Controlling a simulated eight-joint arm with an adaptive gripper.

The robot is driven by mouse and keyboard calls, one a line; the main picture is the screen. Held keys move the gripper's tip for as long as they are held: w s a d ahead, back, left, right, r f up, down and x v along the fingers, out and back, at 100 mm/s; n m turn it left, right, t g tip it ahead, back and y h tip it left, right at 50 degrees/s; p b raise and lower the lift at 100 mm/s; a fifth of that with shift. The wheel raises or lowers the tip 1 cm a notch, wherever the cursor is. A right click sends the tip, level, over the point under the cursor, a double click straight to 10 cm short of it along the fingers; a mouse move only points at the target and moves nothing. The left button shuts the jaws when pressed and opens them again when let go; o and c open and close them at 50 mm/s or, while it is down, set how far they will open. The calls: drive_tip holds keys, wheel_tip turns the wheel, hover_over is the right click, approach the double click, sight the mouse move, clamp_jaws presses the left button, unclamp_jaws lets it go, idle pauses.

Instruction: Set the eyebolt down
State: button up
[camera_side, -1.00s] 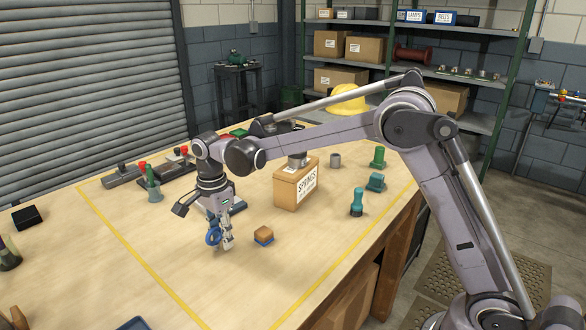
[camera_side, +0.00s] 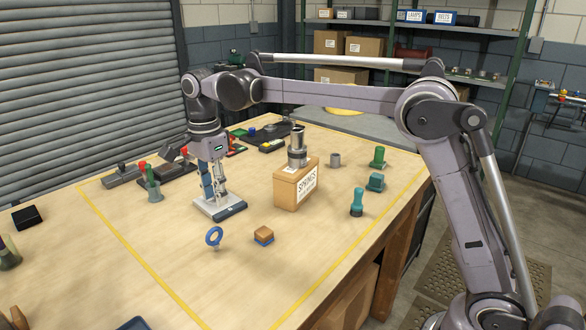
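The eyebolt (camera_side: 214,236) is a blue ring with a short shank below it. It rests on the tabletop in front of a flat grey-and-dark plate (camera_side: 208,208), apart from my gripper. It looks upright or slightly tilted; I cannot tell which. My gripper (camera_side: 220,192) points down above the plate, behind the eyebolt. A blue upright part (camera_side: 206,181) shows beside its fingers. The fingers are small and overlap this part, so their opening is unclear.
A small brown-and-blue block (camera_side: 263,235) stands right of the eyebolt. A springs box (camera_side: 296,187) with a silver cylinder (camera_side: 297,146) on it stands behind. Teal pieces (camera_side: 357,203) stand farther right. The front of the wooden table (camera_side: 200,285) is mostly clear.

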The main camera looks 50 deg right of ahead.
drive_tip(key=s+d+f+n+t, duration=0.2)
drive_tip(key=s+d+n, duration=0.1)
drive_tip(key=s+n, duration=0.3)
drive_tip(key=s+d+f+n+t, duration=0.2)
drive_tip(key=s+n, duration=0.4)
drive_tip(key=s, duration=0.3)
drive_tip(key=s+d+f+n+t, duration=0.2)
drive_tip(key=s+d+n, duration=0.3)
drive_tip(key=s, duration=0.3)
drive_tip(key=shift+s+d+n+t, duration=0.15)
drive_tip(key=shift+d+n+t, duration=0.1)
drive_tip(key=shift+n+t, duration=0.35)
